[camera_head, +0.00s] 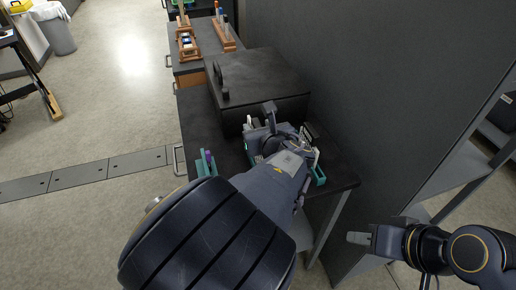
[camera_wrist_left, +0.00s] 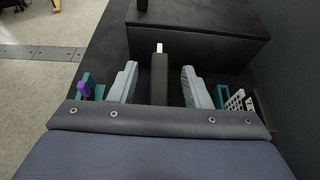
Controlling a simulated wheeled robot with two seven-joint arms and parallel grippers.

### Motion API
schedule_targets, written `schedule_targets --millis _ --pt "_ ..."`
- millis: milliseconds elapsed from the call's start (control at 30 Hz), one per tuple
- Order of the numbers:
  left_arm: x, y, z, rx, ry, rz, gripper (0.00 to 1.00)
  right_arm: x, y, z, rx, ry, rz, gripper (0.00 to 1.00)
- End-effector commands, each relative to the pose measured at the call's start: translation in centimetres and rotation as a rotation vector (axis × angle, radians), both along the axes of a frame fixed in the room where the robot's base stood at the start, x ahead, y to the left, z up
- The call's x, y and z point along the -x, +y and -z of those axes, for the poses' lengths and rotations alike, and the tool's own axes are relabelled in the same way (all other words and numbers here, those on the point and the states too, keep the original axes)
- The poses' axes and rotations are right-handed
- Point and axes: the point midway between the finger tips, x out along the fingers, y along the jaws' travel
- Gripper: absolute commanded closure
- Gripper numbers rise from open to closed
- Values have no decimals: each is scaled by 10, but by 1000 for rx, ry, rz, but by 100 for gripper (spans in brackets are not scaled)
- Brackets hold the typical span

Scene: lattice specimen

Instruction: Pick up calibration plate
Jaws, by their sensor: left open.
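My left gripper (camera_wrist_left: 158,76) is open, its two grey fingers pointing forward over the dark bench. A dark upright bar with a white tip (camera_wrist_left: 159,66) shows in the gap between the fingers; I cannot tell whether it is touched. To the right of the fingers are a white perforated plate (camera_wrist_left: 237,101) and a teal holder (camera_wrist_left: 221,95). I cannot tell for certain which piece is the calibration plate. In the head view my left arm hides much of this area. My right gripper (camera_head: 360,239) is low at the right, away from the bench; its jaw gap is not clear.
A large black box (camera_head: 262,78) stands on the bench behind the gripper. A teal holder with a purple piece (camera_head: 206,163) is at the left edge. A dark wall (camera_head: 370,90) closes off the right side. Wooden racks (camera_head: 188,43) stand further back.

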Motion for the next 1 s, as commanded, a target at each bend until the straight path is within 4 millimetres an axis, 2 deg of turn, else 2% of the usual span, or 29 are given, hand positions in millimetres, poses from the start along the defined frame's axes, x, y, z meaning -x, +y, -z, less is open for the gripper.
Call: schedule_targets --millis 100,333,667,1000 --pt "-8 3 5 0 1 -2 56 0 0 0 0 0 0 64" --pt "-9 3 5 1 1 0 56 0 0 0 0 0 0 64" --pt "-9 3 5 1 2 0 98 0 0 0 0 0 0 64" --pt "-9 3 5 1 2 0 100 0 0 0 0 0 0 64"
